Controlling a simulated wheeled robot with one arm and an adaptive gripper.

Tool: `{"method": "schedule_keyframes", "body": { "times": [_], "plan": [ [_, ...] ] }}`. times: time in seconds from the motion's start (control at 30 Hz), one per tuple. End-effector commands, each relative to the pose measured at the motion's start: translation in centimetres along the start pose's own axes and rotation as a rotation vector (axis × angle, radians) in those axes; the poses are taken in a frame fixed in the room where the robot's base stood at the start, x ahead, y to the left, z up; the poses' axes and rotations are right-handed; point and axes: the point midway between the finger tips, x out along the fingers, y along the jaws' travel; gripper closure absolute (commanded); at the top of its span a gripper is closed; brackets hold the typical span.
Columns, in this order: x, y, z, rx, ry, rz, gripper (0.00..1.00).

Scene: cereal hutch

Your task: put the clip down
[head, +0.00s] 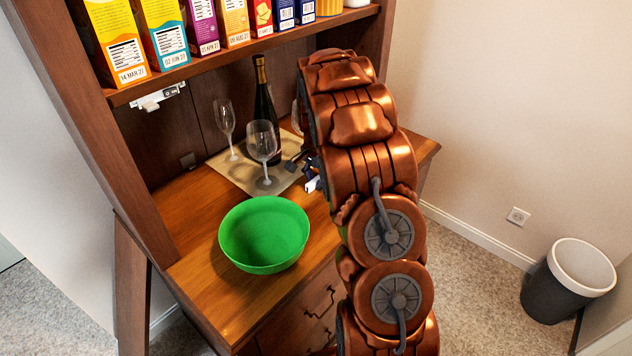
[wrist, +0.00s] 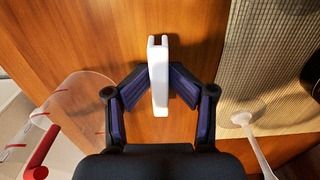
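The white clip (wrist: 158,75) stands between the two fingers of my gripper (wrist: 158,82) in the wrist view. Both finger pads press against its sides, so my gripper is shut on it. Wooden countertop shows around and beyond the clip; I cannot tell whether the clip touches it. In the head view a small white piece of the clip (head: 312,185) shows beside my gripper (head: 303,168), right of the wine glasses. My arm hides most of that spot.
A green bowl (head: 264,234) stands on the counter in front. Two wine glasses (head: 262,142) and a dark bottle (head: 265,105) stand on a beige mat (head: 238,177). Cereal boxes (head: 167,38) line the shelf above. A clear object with red parts (wrist: 62,108) is left in the wrist view.

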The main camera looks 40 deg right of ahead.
Motion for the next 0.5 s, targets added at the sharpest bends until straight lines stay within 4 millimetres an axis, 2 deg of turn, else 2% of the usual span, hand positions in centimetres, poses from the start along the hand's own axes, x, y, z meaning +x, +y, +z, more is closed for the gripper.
{"method": "schedule_keyframes", "body": {
  "times": [0.13,0.27,0.5],
  "plan": [
    [-0.4,0.0,0.0,0.0,0.0,-0.001,0.6],
    [-1.8,-0.1,-0.1,0.0,0.003,-0.004,0.6],
    [-6.3,-0.2,-0.1,0.0,0.005,-0.007,0.6]
  ]
}}
